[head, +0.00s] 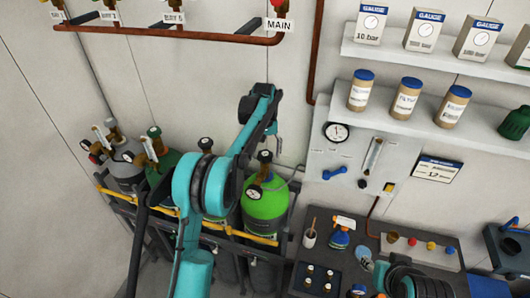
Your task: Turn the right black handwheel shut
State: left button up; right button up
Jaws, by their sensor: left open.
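Gas cylinders stand in a rack along the wall. A black handwheel (265,156) sits on top of the bright green cylinder (265,208), the rightmost one, above its gauge. Another dark handwheel (206,144) shows farther left, partly behind my left arm. My left gripper (276,142) is open and empty, pointing down, just above and slightly right of the right black handwheel in the picture. I see no clear contact, and the depth between them is hard to judge.
A yellow rack rail (240,235) runs in front of the cylinders. Right of them are a gauge panel (338,160) and a dark bench (375,242) with a spray bottle (341,234) and small items. Shelves and a copper pipe (170,34) are above.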

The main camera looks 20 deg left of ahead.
pick_arm(q)
jog(key=c, duration=1.2)
jog(key=shift+o, duration=0.2)
jog(key=shift+m, duration=0.4)
jog(key=shift+m+b, duration=0.5)
jog(key=shift+m, duration=0.5)
jog(key=m+b, duration=0.1)
jog(key=m, duration=0.2)
jog(key=shift+m, duration=0.3)
jog(key=m, duration=0.3)
jog(key=shift+m+b, duration=0.4)
jog(key=shift+m, duration=1.5)
